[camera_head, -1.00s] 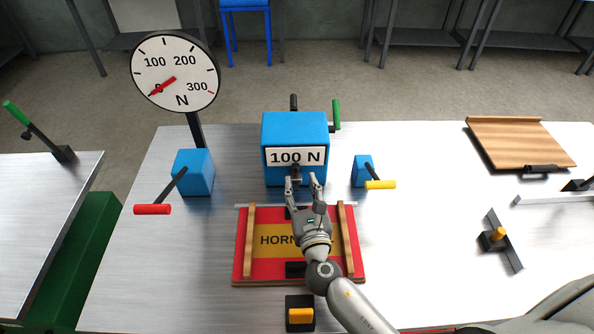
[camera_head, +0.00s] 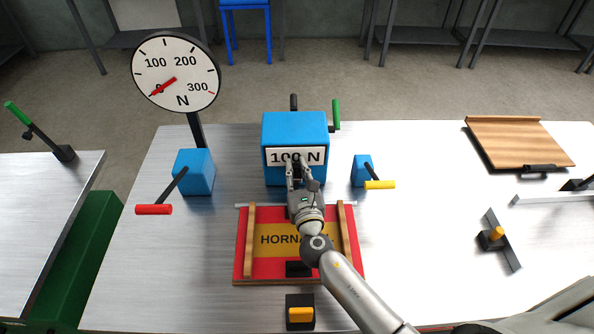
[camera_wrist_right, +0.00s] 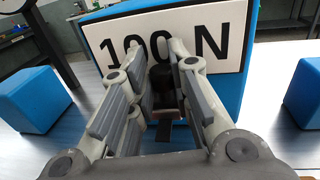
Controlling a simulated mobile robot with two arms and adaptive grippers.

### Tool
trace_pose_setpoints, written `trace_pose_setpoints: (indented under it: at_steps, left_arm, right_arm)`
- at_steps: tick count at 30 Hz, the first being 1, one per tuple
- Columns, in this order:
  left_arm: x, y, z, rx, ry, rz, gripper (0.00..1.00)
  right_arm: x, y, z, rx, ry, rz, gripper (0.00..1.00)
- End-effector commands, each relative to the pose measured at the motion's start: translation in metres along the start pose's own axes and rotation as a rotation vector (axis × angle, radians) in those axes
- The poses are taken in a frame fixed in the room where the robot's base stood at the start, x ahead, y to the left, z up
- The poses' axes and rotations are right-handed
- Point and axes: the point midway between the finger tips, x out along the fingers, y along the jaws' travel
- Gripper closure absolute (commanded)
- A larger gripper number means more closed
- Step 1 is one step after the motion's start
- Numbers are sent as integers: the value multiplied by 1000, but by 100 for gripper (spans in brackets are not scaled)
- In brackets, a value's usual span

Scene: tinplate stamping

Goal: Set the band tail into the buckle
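My right gripper (camera_head: 296,164) is at the front face of the blue box (camera_head: 294,130) marked "100 N", above the back edge of a red board (camera_head: 290,278). In the right wrist view, its two fingers (camera_wrist_right: 160,62) stand on either side of a small dark piece (camera_wrist_right: 161,84) in front of the box. I cannot tell whether they touch it or whether it is the band tail. I cannot make out the buckle for certain. A black block (camera_head: 298,269) lies on the front of the board. My left gripper is not in view.
A dial gauge (camera_head: 176,73) reads near 0 at the back left. Blue blocks with a red handle (camera_head: 153,210) and a yellow handle (camera_head: 380,185) flank the box. A black block with an orange top (camera_head: 300,314) stands in front. A wooden board (camera_head: 520,142) lies right.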

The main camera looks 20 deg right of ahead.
Motion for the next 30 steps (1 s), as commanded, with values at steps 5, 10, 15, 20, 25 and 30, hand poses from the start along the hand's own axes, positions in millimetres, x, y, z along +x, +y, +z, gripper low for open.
trace_pose_setpoints:
  at_steps: [5, 10, 15, 20, 25, 30]
  left_arm:
    - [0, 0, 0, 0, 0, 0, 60]
    - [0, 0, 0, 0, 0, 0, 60]
    - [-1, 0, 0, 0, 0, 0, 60]
    - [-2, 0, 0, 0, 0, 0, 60]
    - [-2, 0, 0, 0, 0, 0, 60]
    - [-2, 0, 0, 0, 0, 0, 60]
  right_arm:
    - [0, 0, 0, -1, 0, -1, 100]
    - [-1, 0, 0, -1, 0, -1, 100]
    - [-21, 4, -1, -3, 2, 2, 100]
    - [-40, 6, -1, -3, 3, 1, 100]
    - [-44, 7, 0, -2, 1, 0, 100]
    - [-43, 6, 0, -2, 0, 0, 100]
